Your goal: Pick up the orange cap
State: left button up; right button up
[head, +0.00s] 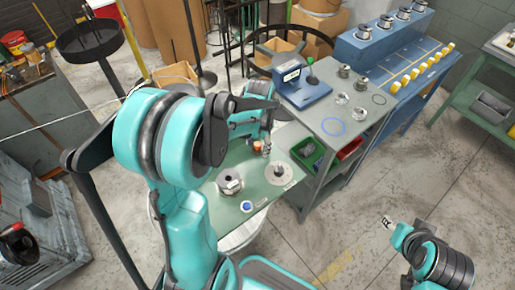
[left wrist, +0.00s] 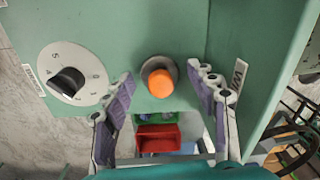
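The orange cap (left wrist: 161,82) sits on a round grey base on the green panel in the left wrist view. It is small in the head view (head: 258,147), partly behind my left arm. My left gripper (left wrist: 161,76) is open, with its purple-padded fingers on either side of the cap and visible gaps to both. The left gripper also shows in the head view (head: 266,149), over the green machine top. My right gripper (head: 388,222) is at the lower right, away from the machine; its fingers are too small to judge.
A white numbered dial with a black knob (left wrist: 68,80) is beside the cap. A spool (head: 230,183) stands on the green top. A grey bench (head: 325,122) with a blue device (head: 300,88) adjoins it. A red bin (left wrist: 158,138) shows below. Open floor lies at right.

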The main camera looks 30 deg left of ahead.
aim_at(257, 143)
pick_arm(q)
jog(key=c, duration=0.9)
jog(key=shift+r, duration=0.1)
notch_tip(257, 143, up, 4)
jog(key=shift+r+p, duration=0.1)
jog(key=shift+p, duration=1)
jog(key=w+d+r+p, duration=0.1)
jog(key=w+d+r, duration=0.1)
jog(key=w, duration=0.1)
jog(key=w+d+r+p, duration=0.1)
jog(key=w+d+r, duration=0.1)
jog(key=w+d, duration=0.1)
jog(key=w+d+r+p, duration=0.1)
jog(key=w+d+r, duration=0.1)
jog(key=w, duration=0.1)
jog(key=shift+d+r, duration=0.25)
jog(key=shift+d, duration=0.1)
